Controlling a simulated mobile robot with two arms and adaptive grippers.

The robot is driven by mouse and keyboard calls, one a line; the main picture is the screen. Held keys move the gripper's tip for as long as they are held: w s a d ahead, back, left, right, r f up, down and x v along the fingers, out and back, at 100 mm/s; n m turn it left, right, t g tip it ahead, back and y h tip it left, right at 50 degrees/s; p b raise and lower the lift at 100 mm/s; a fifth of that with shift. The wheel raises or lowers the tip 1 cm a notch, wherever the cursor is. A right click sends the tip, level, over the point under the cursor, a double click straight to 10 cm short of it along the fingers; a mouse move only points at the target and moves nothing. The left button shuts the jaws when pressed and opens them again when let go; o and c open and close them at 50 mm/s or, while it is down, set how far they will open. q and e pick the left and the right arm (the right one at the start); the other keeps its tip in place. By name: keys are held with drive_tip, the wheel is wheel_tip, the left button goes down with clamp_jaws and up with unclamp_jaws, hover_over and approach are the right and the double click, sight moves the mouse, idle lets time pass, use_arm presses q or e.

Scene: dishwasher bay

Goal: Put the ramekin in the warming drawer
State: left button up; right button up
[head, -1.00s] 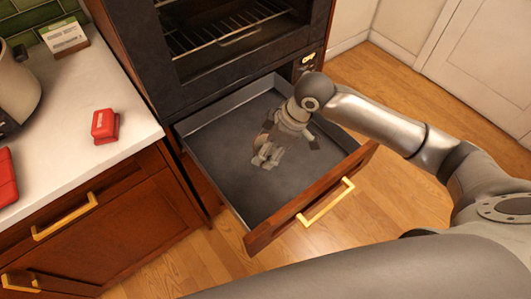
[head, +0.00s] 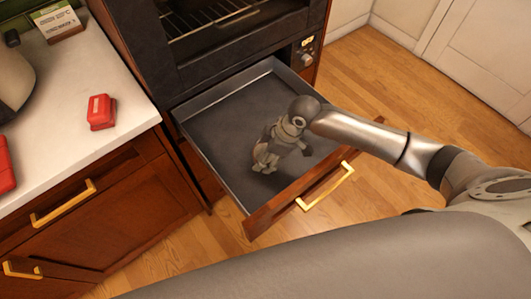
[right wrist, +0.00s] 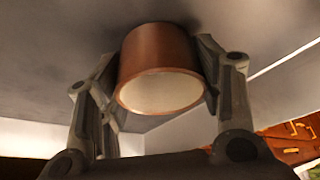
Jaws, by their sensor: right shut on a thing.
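The ramekin (right wrist: 158,68) is reddish brown outside and pale inside. In the right wrist view it sits between the two fingers of my right gripper (right wrist: 160,85), which is shut on it, with its open mouth facing the camera. The warming drawer (head: 215,155) is pulled open below the oven, with a dark grey tray floor and a wooden front. In the head view my right gripper (head: 264,164) is inside the drawer's outline, and it hides most of the ramekin. I cannot tell whether the ramekin touches the drawer floor. My left gripper is out of view.
The wooden drawer front with its brass handle (head: 325,187) stands below my right forearm. A white counter (head: 60,130) at left carries a red object (head: 101,112) and a small box (head: 57,22). The drawer floor around the gripper looks clear.

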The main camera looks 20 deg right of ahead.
drive_tip(key=o, duration=1.1)
drive_tip(key=shift+f, duration=0.1)
drive_tip(key=v, duration=1.2)
drive_tip(key=shift+s, duration=0.1)
